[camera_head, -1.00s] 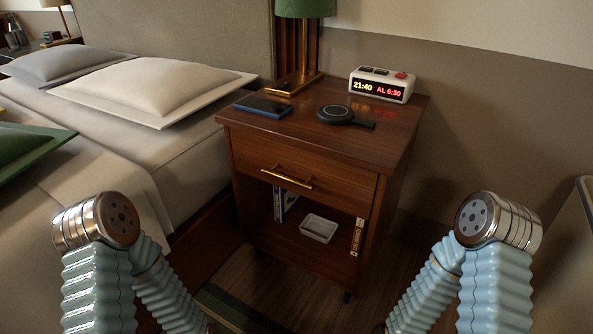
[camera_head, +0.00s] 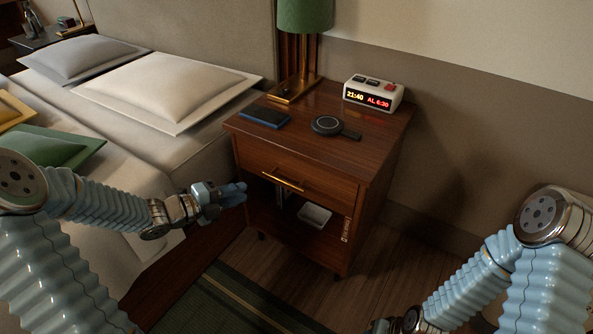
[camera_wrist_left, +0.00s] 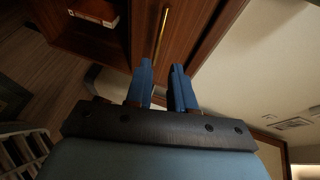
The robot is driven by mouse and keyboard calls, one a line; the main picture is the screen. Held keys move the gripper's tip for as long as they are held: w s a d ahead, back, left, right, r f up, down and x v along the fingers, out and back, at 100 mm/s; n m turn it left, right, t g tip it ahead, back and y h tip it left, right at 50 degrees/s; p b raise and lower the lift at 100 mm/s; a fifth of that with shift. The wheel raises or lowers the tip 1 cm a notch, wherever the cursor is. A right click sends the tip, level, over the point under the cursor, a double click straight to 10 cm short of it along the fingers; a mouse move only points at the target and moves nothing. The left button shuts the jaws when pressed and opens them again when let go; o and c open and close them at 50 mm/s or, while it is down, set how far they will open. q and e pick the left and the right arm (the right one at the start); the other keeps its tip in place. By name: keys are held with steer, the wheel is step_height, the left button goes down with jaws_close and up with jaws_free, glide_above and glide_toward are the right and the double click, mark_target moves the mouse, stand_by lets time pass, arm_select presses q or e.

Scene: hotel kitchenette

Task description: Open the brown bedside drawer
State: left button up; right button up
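The brown bedside drawer (camera_head: 325,184) is closed, its front flush with the wooden nightstand. Its thin brass bar handle (camera_head: 284,182) runs across the front. In the left wrist view the handle (camera_wrist_left: 161,34) shows upright beyond the fingertips, on the drawer front (camera_wrist_left: 185,30). My left gripper (camera_head: 240,192) is at the nightstand's left front side, left of the handle and slightly lower, not on it. Its two blue fingers (camera_wrist_left: 163,68) are apart with nothing between them.
The bed (camera_head: 150,150) borders the left; floor lies in front.

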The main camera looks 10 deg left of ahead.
mark_target(281, 181)
arm_select(q)
steer(key=b+x, duration=0.1)
steer(key=x, duration=1.2)
steer(key=shift+w+d, duration=0.2)
steer(key=shift+d, duration=0.05)
jaws_close()
